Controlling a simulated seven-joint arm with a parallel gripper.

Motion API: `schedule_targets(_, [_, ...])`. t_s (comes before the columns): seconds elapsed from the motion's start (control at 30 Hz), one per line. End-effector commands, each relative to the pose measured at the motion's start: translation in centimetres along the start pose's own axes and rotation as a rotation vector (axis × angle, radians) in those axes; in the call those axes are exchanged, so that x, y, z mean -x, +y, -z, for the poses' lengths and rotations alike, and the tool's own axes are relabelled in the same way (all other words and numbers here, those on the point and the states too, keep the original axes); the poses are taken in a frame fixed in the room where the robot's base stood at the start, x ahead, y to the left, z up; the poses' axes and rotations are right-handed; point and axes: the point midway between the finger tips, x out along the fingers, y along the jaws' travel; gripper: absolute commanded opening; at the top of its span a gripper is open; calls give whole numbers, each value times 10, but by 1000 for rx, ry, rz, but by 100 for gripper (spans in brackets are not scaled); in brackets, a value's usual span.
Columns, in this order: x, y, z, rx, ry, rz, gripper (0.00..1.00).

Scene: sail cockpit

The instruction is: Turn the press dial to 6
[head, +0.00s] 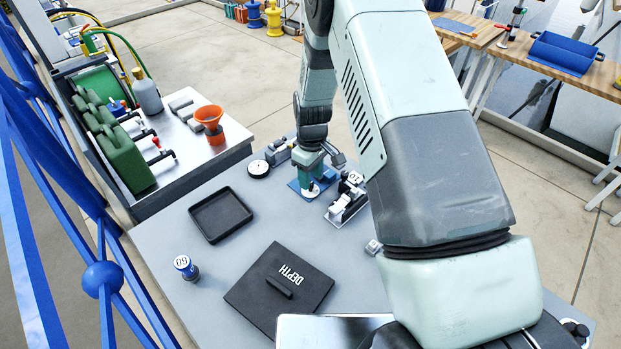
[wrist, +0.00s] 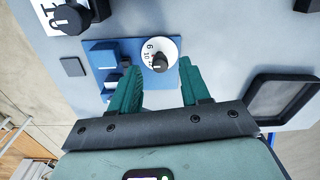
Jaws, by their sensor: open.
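The press dial (wrist: 148,48) is a white disc with dark numbers and a black knob (wrist: 159,64), mounted on a blue plate (wrist: 95,49). A 6 and a 10 are readable on its face in the wrist view. My gripper (wrist: 159,68) is open, its two green fingers on either side of the knob, with space visible around it; I cannot tell if either touches. In the head view my gripper (head: 311,178) points down over the blue plate (head: 296,186), hiding much of it. The dial (head: 313,189) shows there as a small white patch.
A device marked 10 (head: 352,184) stands close to the right of the plate. A black tray (head: 220,214), a black DEPTH board (head: 302,301) and a knob marked 60 (head: 184,266) lie nearer.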

Motion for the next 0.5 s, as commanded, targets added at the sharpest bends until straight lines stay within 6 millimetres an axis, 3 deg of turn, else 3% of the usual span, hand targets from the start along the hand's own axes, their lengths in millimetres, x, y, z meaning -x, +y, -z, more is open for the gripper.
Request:
schedule_targets(0.2, [-17, 0, 0, 0, 0, 0, 46])
schedule_targets(0.5, [-18, 0, 0, 0, 0, 0, 43])
